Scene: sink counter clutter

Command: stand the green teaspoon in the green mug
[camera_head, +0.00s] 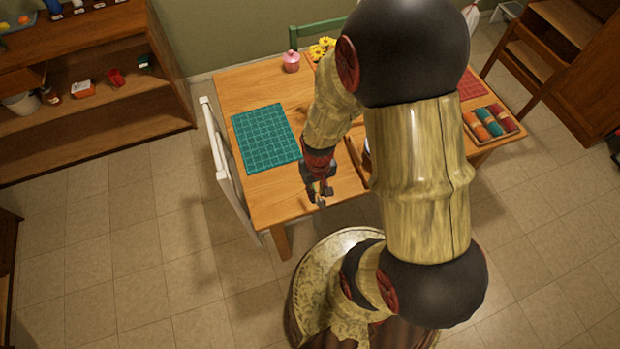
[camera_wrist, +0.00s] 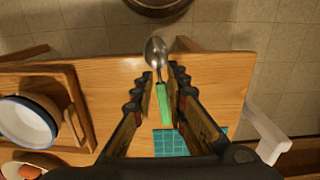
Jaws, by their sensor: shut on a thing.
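The green teaspoon (camera_wrist: 163,103) has a green handle and a shiny metal bowl. In the wrist view its handle lies between the fingers of my gripper (camera_wrist: 160,82), and its bowl sticks out past the fingertips. My gripper is shut on it. In the head view my gripper (camera_head: 319,192) is over the table's front edge; the spoon is too small to make out clearly there. I cannot pick out a green mug for sure. A small dark green thing (camera_head: 145,62) stands on the left shelf, too small to identify.
The wooden table (camera_head: 240,95) carries a green gridded mat (camera_head: 266,138), a pink jar (camera_head: 291,62) and rolled cloths (camera_head: 490,121). A wooden tray (camera_wrist: 78,103) holds a blue-rimmed white vessel (camera_wrist: 27,120). A white chair (camera_head: 222,165) stands left. My arm hides the table's middle.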

